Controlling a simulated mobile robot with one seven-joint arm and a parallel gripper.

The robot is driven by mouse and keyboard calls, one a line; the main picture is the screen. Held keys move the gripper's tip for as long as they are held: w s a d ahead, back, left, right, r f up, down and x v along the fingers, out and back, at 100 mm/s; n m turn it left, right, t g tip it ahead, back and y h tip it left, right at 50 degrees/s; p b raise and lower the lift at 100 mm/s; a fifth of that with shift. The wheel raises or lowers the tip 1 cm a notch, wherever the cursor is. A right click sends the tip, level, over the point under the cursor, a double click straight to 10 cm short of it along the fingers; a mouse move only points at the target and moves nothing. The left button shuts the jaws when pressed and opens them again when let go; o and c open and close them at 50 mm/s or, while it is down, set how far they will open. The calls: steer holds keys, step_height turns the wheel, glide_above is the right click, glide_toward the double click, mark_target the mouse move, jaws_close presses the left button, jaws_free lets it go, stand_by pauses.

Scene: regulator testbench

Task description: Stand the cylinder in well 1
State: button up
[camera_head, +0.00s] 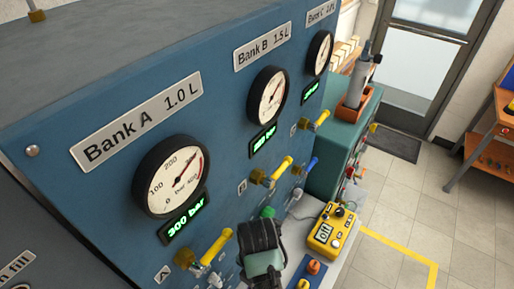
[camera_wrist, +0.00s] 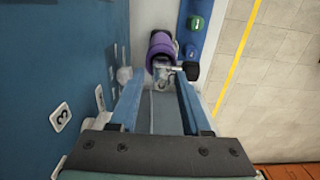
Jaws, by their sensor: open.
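A cylinder (camera_wrist: 160,46) with a purple body, a metal valve and a black knob is at the top middle of the wrist view. It sits just beyond my fingertips, beside the blue panel; I cannot tell whether it stands in a well. My gripper (camera_wrist: 156,86) is open, with its two blue fingers spread and nothing seen held between them. In the head view only the dark and teal end of my arm shows, low in the middle; the fingers and purple cylinder are hidden there. Number labels, one reading 3 (camera_wrist: 60,117), are on the panel to the left.
The blue panel (camera_head: 110,120) carries gauges and protruding yellow-handled valves (camera_head: 218,246). A yellow device (camera_head: 331,228) stands to the right. A grey cylinder (camera_head: 357,85) stands in an orange holder on a teal cabinet (camera_head: 335,140). Tiled floor with a yellow line lies right.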

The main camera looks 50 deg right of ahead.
steer(key=f, duration=0.1)
steer(key=f+p, duration=0.1)
steer(key=f, duration=0.1)
steer(key=shift+s+a+f, duration=0.2)
steer(key=shift+a+f, duration=0.05)
steer(key=shift+f, duration=0.55)
jaws_close()
stand_by(0.7)
steer(key=shift+w+r, duration=0.15)
